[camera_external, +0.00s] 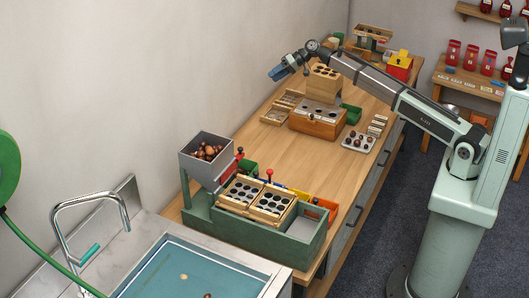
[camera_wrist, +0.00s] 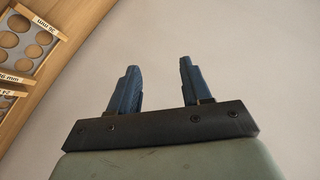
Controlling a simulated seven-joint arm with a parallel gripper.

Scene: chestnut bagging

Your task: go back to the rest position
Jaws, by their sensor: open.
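My gripper (camera_external: 279,72) hangs in the air over the far part of the wooden bench, at its wall side, with the arm stretched out from the right. In the wrist view my gripper (camera_wrist: 160,88) shows two blue fingers standing well apart with nothing between them. It is open and empty. It touches nothing that I can see. The pale wall (camera_wrist: 250,60) fills most of the wrist view behind the fingers.
Sizing trays with round holes (camera_wrist: 28,38) lie at the upper left in the wrist view. A wooden box (camera_external: 317,120) and a stepped holed block (camera_external: 324,84) stand near my gripper. A hopper of chestnuts (camera_external: 207,150) stands nearer on the bench (camera_external: 307,158). A sink (camera_external: 190,268) is in front.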

